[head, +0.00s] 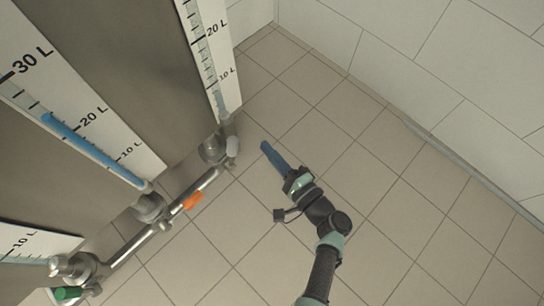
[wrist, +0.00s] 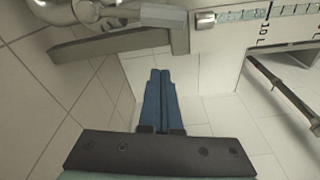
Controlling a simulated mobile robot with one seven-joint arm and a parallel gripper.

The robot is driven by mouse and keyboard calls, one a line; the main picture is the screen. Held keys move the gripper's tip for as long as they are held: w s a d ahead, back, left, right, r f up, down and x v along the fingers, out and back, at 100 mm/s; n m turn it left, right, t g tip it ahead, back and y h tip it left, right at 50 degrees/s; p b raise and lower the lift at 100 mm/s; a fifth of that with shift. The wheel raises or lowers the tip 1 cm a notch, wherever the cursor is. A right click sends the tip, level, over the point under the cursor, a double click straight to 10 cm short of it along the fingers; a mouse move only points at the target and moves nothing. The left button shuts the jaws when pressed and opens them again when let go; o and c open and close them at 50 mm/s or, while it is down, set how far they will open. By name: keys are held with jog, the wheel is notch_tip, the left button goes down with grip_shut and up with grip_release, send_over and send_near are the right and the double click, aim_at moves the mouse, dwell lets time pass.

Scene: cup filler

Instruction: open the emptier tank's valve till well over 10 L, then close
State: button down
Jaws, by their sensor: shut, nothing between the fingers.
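Tanks with litre scales line the left of the head view. The middle tank's gauge (head: 95,152) has a blue column reaching between the 20 L and 30 L marks. The valve handles are whitish (head: 232,146) on the far tank, orange (head: 193,200) on the middle one and green (head: 68,293) on the near one. My gripper (head: 265,147) is shut and empty, right of the whitish handle and apart from it. Its blue fingers (wrist: 160,74) show in the wrist view.
A metal pipe (head: 127,247) runs along the tank bottoms past the valves. The tiled floor (head: 410,235) to the right is clear up to the white walls (head: 400,45). In the wrist view, a pale valve handle (wrist: 163,17) and a 10 L scale (wrist: 285,25) are at the top.

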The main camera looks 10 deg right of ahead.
aim_at(236, 149)
jog(key=b+x, duration=0.2)
jog(key=x, duration=0.4)
jog(key=shift+s+a+r, duration=0.25)
jog(key=shift+s+a, duration=0.45)
jog(key=shift+s, duration=0.1)
jog(key=shift+s+a+r, duration=0.25)
jog(key=shift+s+a, duration=0.4)
jog(key=shift+s, duration=0.1)
jog(key=shift+s+a+r, duration=0.25)
jog(key=shift+s+a, duration=0.15)
jog(key=shift+a, duration=0.15)
jog(key=shift+s+a+r, duration=0.25)
jog(key=shift+s+a, duration=0.1)
jog(key=shift+a, duration=0.2)
jog(key=shift+w+d, duration=0.1)
